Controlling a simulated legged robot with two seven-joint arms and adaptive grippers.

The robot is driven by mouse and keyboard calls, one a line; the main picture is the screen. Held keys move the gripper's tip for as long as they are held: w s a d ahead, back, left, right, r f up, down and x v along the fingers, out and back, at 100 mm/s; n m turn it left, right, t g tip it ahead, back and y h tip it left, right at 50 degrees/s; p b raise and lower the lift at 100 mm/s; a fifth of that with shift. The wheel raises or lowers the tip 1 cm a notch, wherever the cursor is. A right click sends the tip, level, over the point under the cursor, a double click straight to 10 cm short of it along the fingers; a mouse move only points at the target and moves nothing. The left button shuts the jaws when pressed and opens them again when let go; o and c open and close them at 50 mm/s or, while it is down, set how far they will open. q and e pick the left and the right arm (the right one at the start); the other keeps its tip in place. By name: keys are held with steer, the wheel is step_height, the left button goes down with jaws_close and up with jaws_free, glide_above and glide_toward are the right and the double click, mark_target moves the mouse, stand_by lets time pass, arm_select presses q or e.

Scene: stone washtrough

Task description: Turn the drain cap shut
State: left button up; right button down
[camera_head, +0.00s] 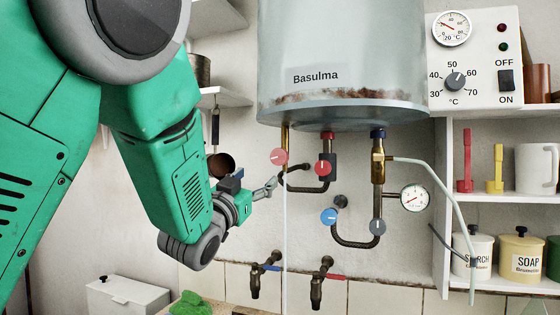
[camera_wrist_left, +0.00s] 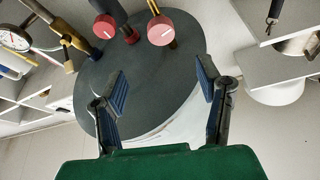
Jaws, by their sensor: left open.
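Round knobs sit on the pipes under the white boiler (camera_head: 340,70): a pale red one (camera_head: 279,156), a red one (camera_head: 322,167), a blue one (camera_head: 329,216) and a grey one (camera_head: 377,227). I cannot tell for sure which is the drain cap. My left gripper (camera_head: 270,186) is just left of and below the pale red knob, apart from it in the head view. In the left wrist view the gripper (camera_wrist_left: 162,82) is open and empty, with the boiler's dark round underside (camera_wrist_left: 150,105) behind it. Both red knobs, the pale one (camera_wrist_left: 161,30) included, show beyond the fingertips. My right gripper is out of view.
A gauge (camera_head: 415,198) and a thin hose (camera_head: 440,185) are to the right of the pipes. Two taps, with blue (camera_head: 255,282) and red (camera_head: 316,288) levers, are below. Shelves with jars (camera_head: 522,255) stand at the right. A wall shelf (camera_head: 222,97) is behind my arm.

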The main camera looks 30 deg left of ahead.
mark_target(278, 156)
arm_select(q)
steer(key=p+x, duration=0.3)
steer(key=x, duration=1.1)
steer(key=shift+a, duration=0.15)
steer(key=c, duration=1.2)
